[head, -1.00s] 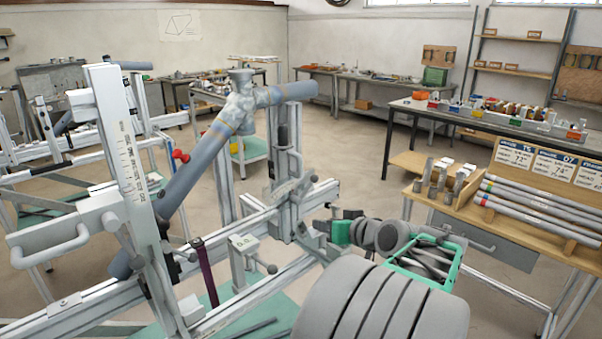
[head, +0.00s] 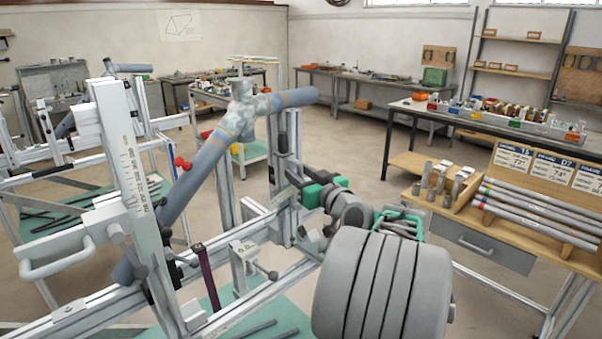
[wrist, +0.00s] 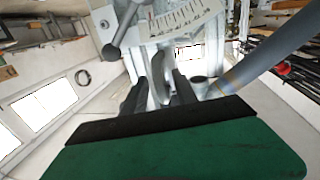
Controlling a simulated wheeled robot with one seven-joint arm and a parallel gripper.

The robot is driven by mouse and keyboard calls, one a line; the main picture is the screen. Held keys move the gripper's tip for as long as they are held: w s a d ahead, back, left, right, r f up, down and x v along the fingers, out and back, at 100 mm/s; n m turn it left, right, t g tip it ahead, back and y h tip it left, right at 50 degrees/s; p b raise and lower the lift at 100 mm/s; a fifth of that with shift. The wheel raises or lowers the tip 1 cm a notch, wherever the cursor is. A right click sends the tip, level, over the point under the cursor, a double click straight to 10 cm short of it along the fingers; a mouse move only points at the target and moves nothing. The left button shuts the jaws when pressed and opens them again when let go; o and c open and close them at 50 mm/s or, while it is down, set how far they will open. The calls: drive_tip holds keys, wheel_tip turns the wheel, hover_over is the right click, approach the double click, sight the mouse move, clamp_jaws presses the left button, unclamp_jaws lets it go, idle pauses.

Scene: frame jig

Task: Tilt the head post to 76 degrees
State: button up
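A white upright post (head: 285,140) stands on the jig rail beside my gripper, under the end of the blue-grey tube (head: 285,98); I take it for the head post. In the wrist view a curved scale plate (wrist: 178,20) with tick marks sits close ahead, its numbers too small to read. A lever with a dark ball knob (wrist: 111,52) hangs left of it. My gripper (head: 305,190), also in the wrist view (wrist: 160,95), has its two dark fingers apart at a flat grey piece (wrist: 161,75). Contact between fingers and piece cannot be told.
A tilted white post (head: 130,170) with a ruler and handle stands at the left of the jig. A wooden rack (head: 540,205) with tubes and angle cards is at right. Open floor (head: 365,150) lies behind.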

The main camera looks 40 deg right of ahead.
clamp_jaws()
idle(1.3)
